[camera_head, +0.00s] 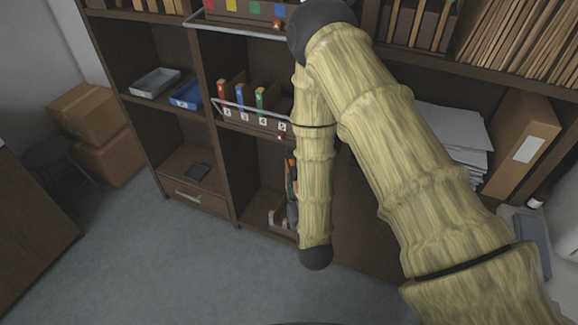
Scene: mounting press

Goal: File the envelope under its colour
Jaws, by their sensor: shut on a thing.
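The envelope does not show; my arm covers part of the shelves. A rack (247,118) on the middle shelf has a red tab (222,90), a blue tab (240,96) and a green tab (260,98), with numbered white labels along its front. Its right end is behind my arm. Above it, a tray (250,8) carries coloured squares, including red, yellow and green, and is cut off by the top edge. My forearm hangs down in front of the shelves. A small dark part with orange beside it may belong to my gripper; the fingers cannot be made out.
A grey tray (155,82) and a blue tray (187,94) stand on the left shelf. A drawer (188,193) is below. Cardboard boxes (92,112) and a dark stool (50,158) stand at left. White papers (452,135) and a binder (521,148) are at right. The floor is clear.

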